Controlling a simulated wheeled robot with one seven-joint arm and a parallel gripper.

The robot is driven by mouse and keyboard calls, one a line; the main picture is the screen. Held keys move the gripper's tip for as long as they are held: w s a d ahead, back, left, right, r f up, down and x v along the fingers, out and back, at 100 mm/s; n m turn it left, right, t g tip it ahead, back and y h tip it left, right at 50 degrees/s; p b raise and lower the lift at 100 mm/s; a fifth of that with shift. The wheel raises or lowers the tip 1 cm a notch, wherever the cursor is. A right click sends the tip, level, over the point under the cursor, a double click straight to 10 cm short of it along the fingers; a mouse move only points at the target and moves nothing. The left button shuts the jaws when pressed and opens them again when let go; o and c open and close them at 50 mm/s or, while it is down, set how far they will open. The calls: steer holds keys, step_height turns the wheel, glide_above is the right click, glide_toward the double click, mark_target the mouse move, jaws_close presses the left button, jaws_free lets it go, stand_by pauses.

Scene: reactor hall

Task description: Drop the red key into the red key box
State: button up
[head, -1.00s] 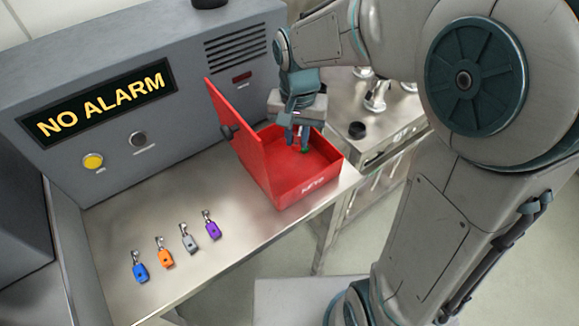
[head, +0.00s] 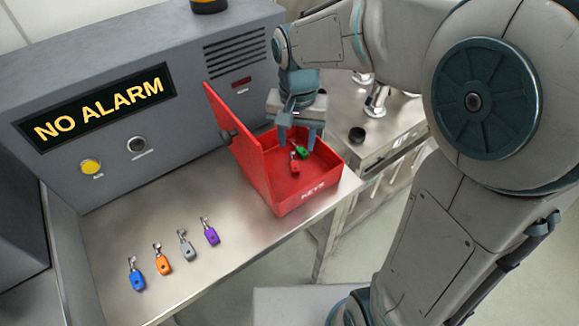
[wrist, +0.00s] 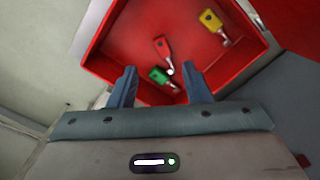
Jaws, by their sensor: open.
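The red key box (head: 285,200), marked KEYS, stands on the metal bench with its lid open at the left. The red key (head: 295,166) lies on the box floor; it also shows in the wrist view (wrist: 163,47). A green key (head: 301,151) lies close beside it. My gripper (head: 298,142) is above the box, open and empty, fingers pointing down. In the wrist view its fingers (wrist: 160,80) are apart, with the green key showing between them. A yellow key (wrist: 211,21) is also in the box; I cannot make it out in the head view.
Blue (head: 136,279), orange (head: 162,263), grey (head: 186,250) and purple (head: 210,234) keys lie in a row on the bench, left of the box. A grey console (head: 180,140) reading NO ALARM stands behind. The bench around the keys is otherwise clear.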

step_height(320, 180, up, 12)
steer(key=shift+f, duration=0.15)
stand_by(0.5)
steer(key=s+d+f+n+t, duration=0.2)
steer(key=s+d+f+t, duration=0.1)
steer(key=s+d+f, duration=0.7)
steer(key=shift+s+d, duration=1)
steer(key=shift+d, duration=0.05)
steer(key=shift+r, duration=0.1)
stand_by(0.3)
